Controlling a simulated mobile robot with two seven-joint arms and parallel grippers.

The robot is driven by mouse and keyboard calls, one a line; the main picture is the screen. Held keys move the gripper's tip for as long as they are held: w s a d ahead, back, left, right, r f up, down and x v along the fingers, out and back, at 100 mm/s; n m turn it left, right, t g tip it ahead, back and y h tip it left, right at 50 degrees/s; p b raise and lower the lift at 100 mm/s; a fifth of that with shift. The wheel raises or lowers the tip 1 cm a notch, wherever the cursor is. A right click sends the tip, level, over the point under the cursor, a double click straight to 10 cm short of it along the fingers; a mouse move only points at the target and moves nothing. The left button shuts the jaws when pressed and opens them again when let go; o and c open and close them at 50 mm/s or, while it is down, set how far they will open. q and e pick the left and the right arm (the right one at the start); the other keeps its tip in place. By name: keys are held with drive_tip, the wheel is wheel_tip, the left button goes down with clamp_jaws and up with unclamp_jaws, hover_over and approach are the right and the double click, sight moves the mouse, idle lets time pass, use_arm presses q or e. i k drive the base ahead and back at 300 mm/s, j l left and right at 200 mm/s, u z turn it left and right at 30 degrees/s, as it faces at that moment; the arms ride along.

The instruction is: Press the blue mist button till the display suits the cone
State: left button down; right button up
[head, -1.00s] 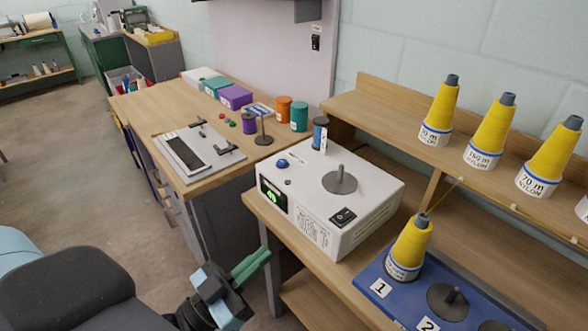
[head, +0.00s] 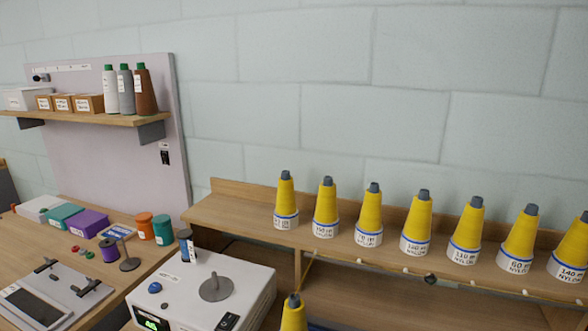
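The white box (head: 237,290) stands at the bottom centre-left of the head view. A round blue button (head: 155,287) is on its top near the left front corner. The display (head: 151,324) on its front face shows green digits, cut by the bottom edge of the view and hard to read. A yellow cone (head: 293,318) stands right of the box; only its upper part shows and its label is out of view. Neither of my grippers is in view.
Several labelled yellow cones (head: 416,225) stand in a row on the wooden shelf (head: 240,207) at right. A grey disc with a peg (head: 216,287) and a blue spool (head: 186,245) are on the box. The left table holds spools (head: 145,226) and a clamp board (head: 45,295).

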sight(156, 285)
drive_tip(key=j+z, duration=0.2)
drive_tip(key=j, duration=0.2)
drive_tip(key=k+j+z, duration=0.25)
drive_tip(key=j+z, duration=0.2)
drive_tip(key=j, duration=0.25)
